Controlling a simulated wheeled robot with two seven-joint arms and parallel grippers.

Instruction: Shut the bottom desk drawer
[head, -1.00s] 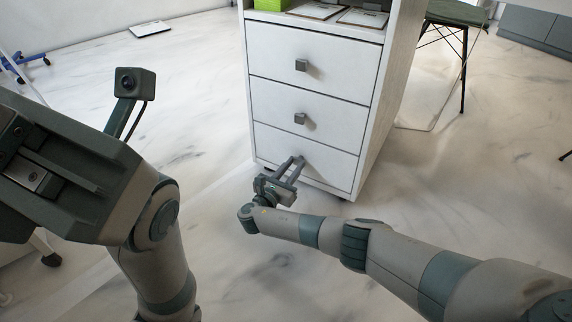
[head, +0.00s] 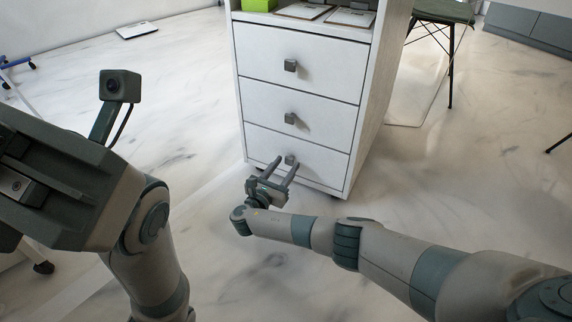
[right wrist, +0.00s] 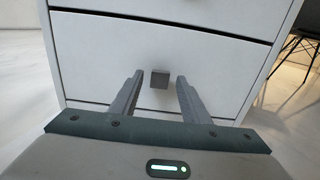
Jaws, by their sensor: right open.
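The white desk drawer unit (head: 305,88) stands ahead with three stacked drawers. The bottom drawer (head: 322,166) looks flush or nearly flush with the fronts above; a small gap would be hard to see. Its square grey knob (right wrist: 160,78) shows in the right wrist view between and beyond the fingertips. My right gripper (head: 285,161) is open and empty, low in front of the bottom drawer, its fingers pointing at the front. I cannot tell whether the fingertips touch it. My left gripper (head: 45,180) is at the left edge, partly cut off; its jaws are unclear.
A green item (head: 258,5) and clipboards (head: 302,11) lie on the open shelf above the drawers. A chair (head: 443,12) stands behind at the right. The marble floor around the unit is mostly clear.

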